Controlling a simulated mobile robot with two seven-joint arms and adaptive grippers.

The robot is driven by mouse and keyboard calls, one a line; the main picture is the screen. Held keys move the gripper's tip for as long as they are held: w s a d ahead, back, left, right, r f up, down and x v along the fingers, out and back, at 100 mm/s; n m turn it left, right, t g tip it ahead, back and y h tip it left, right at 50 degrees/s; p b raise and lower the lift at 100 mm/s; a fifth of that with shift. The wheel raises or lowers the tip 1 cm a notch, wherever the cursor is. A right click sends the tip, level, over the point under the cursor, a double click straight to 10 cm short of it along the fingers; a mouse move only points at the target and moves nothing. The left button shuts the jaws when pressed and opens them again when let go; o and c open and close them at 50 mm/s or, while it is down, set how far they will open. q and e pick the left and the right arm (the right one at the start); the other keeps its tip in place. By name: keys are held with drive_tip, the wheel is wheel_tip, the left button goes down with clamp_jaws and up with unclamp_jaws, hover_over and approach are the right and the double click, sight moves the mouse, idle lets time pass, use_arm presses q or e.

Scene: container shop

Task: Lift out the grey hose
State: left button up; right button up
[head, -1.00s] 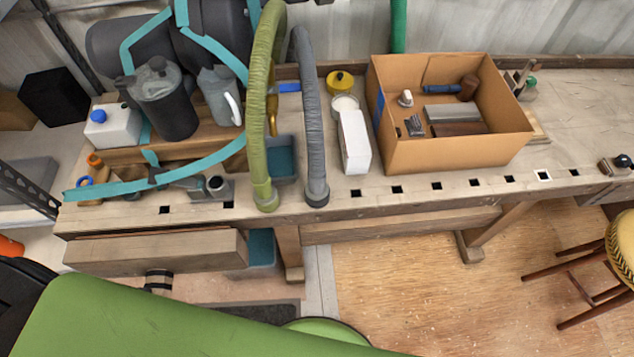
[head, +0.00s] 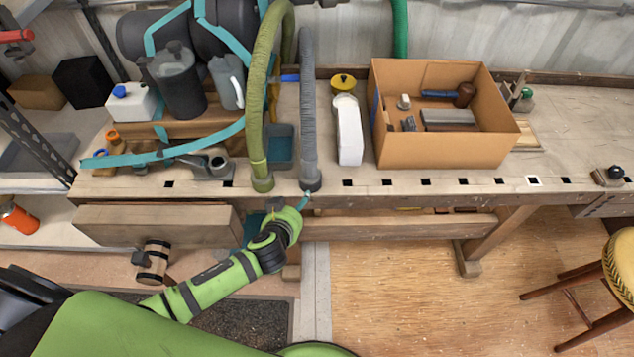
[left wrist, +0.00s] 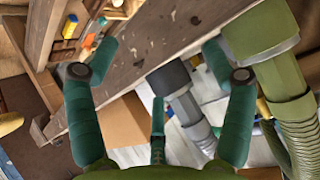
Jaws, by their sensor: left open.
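The grey hose (head: 309,110) is a ribbed tube that stands upright at the bench's front edge, its dark cuff on the bench top. My left gripper (head: 303,201) is just in front of and below that cuff, at the bench edge. In the left wrist view, my left gripper (left wrist: 160,76) is open and empty, its teal fingers spread. The grey hose with its dark cuff (left wrist: 184,93) shows between and beyond them. My right gripper is not in view.
A green hose (head: 261,110) stands close left of the grey one; its cuff (left wrist: 262,38) is near a finger in the wrist view. A white bottle (head: 349,135) and a cardboard box (head: 445,152) stand to the right.

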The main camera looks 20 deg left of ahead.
sight(311, 169)
use_arm(q)
drive_tip(key=d+r+t, duration=0.1)
drive_tip(key=r, duration=0.2)
drive_tip(key=w+d+r+n+t, duration=0.1)
drive_tip(key=r, duration=0.3)
drive_tip(key=w+d+r, duration=0.1)
drive_tip(key=r, duration=0.2)
drive_tip(key=shift+w+d+r+t+h, duration=0.1)
drive_tip(key=shift+w+r+t+h, duration=0.1)
drive_tip(key=shift+w+t+h, duration=0.15)
drive_tip(key=shift+w+f+p, duration=0.35)
drive_tip(key=shift+w+p, duration=0.2)
drive_tip(key=x, duration=0.3)
drive_tip(key=shift+s+f+p, duration=0.1)
drive_tip(key=shift+f+p, duration=0.15)
drive_tip(key=shift+p, duration=0.1)
drive_tip(key=shift+w+f, duration=0.35)
drive_tip(key=shift+w, duration=0.05)
drive_tip(key=shift+s+a+r, duration=0.1)
drive_tip(key=shift+a, duration=0.1)
drive_tip(key=c, duration=1.4)
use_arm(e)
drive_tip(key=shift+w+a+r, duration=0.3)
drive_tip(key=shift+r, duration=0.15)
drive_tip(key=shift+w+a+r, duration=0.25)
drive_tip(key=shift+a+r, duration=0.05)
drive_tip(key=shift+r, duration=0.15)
